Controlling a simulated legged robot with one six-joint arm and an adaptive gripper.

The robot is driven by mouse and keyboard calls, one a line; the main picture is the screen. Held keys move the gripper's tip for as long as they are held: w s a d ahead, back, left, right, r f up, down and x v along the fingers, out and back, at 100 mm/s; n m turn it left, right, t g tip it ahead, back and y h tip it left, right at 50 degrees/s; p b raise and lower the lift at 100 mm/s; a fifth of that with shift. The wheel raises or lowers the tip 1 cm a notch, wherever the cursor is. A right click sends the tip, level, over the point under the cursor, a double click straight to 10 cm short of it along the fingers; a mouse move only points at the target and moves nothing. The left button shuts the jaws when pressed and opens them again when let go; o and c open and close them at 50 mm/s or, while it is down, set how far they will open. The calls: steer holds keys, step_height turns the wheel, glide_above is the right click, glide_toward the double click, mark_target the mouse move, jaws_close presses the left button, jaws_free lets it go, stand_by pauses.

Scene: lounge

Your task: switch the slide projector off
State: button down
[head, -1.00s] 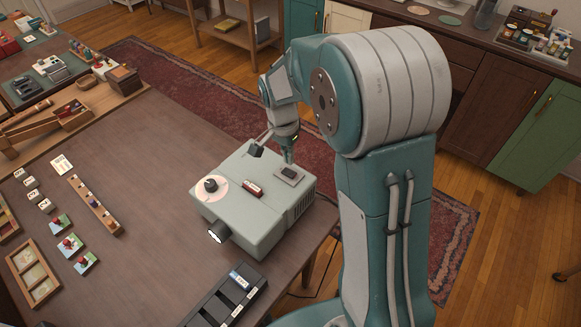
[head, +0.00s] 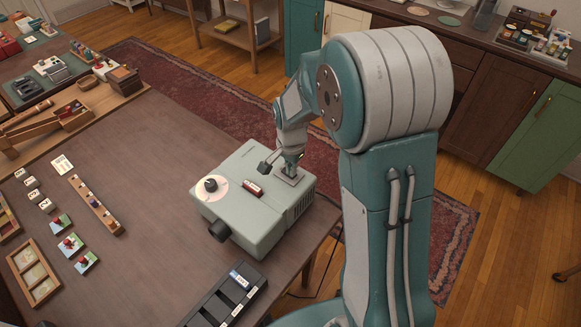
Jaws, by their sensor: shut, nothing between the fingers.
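The slide projector (head: 240,220) is a pale grey box near the table's right edge. Its front lens (head: 219,231) is dark. On top are a round dial with a black knob (head: 210,185), a red label (head: 253,188) and a small switch plate (head: 291,181) at the back right. My gripper (head: 281,172) is shut and empty, pointing down at the switch plate. Its tip looks to be touching the plate or just above it. The gripper hides the switch on the plate, so I cannot see its position.
A black slotted tray (head: 228,297) lies in front of the projector. A wooden rack with small pegs (head: 95,205), picture cards and a wooden frame (head: 33,275) stand to the left. The tabletop (head: 150,200) left of the projector is clear.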

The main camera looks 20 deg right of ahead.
steer(key=shift+s+d+f+t+y, duration=0.1)
steer(key=shift+s+f+t+y, duration=0.2)
steer(key=shift+s+f, duration=0.2)
steer(key=shift+w, duration=0.1)
steer(key=shift+w+a+r, duration=0.2)
steer(key=shift+w+a, duration=0.05)
steer(key=shift+w, duration=0.3)
steer(key=shift+w+r, duration=0.1)
steer(key=shift+r, duration=0.15)
step_height(320, 180, up, 14)
steer(key=s+d, duration=0.1)
steer(key=s, duration=0.1)
steer(key=s+r+n+t, duration=0.2)
steer(key=s+n, duration=0.3)
steer(key=s, duration=0.5)
steer(key=s+a+r+n+t, duration=0.1)
steer(key=s+r+n+t, duration=0.2)
steer(key=s, duration=0.7)
steer(key=r+n, duration=0.1)
steer(key=n, duration=0.1)
steer(key=shift+s+r+n, duration=0.15)
steer(key=shift+r+n, duration=0.25)
